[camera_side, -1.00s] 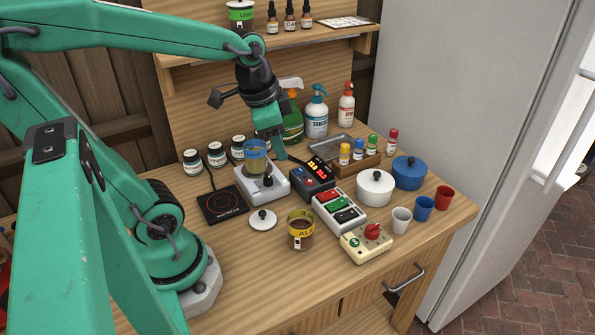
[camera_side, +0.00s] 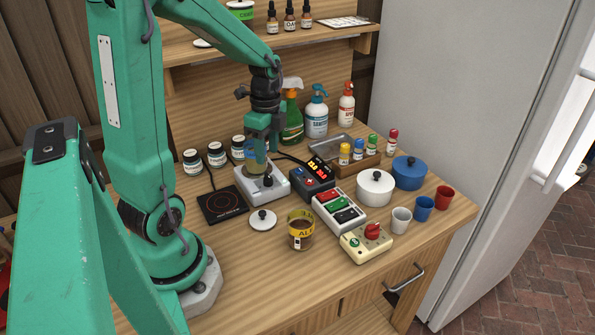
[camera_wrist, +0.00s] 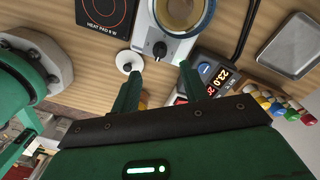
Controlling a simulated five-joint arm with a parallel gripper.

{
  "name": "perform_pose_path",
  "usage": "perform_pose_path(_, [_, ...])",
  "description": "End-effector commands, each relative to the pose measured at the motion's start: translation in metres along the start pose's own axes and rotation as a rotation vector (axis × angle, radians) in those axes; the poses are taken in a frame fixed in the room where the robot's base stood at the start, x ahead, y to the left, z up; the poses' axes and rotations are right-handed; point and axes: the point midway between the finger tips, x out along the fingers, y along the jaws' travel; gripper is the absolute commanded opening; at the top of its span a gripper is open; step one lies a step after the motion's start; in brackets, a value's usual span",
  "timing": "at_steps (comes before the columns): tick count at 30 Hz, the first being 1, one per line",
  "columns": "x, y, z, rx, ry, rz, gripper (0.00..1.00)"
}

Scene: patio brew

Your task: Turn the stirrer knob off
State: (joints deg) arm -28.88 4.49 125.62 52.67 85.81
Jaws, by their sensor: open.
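The stirrer (camera_side: 249,187) is a white box on the wooden table in the side view, with a glass beaker on top. Its black knob (camera_side: 268,181) is on the front face; it also shows in the wrist view (camera_wrist: 160,49), where it lies ahead of and between my fingers. My gripper (camera_side: 262,158) hangs over the stirrer and hides much of the beaker. In the wrist view my gripper (camera_wrist: 159,76) is open with nothing between the fingers. I cannot tell from the side view whether a finger touches the beaker.
A hot plate (camera_side: 221,203) lies left of the stirrer, and a dark box with red digits (camera_side: 313,178) stands to its right. A white lid (camera_side: 262,220) and an amber jar (camera_side: 301,232) are in front. Spray bottles (camera_side: 317,120) stand behind.

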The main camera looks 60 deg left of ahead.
Motion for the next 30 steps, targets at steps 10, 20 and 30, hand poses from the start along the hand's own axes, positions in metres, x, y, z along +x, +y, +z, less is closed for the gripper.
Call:
perform_pose_path(10, [0.013, 0.000, 0.000, -0.001, 0.000, 0.002, 0.45])
perform_pose_path(20, [0.051, 0.001, -0.001, -0.001, 0.000, 0.003, 0.45])
perform_pose_path(30, [0.076, 0.000, -0.001, -0.002, 0.000, 0.000, 0.45])
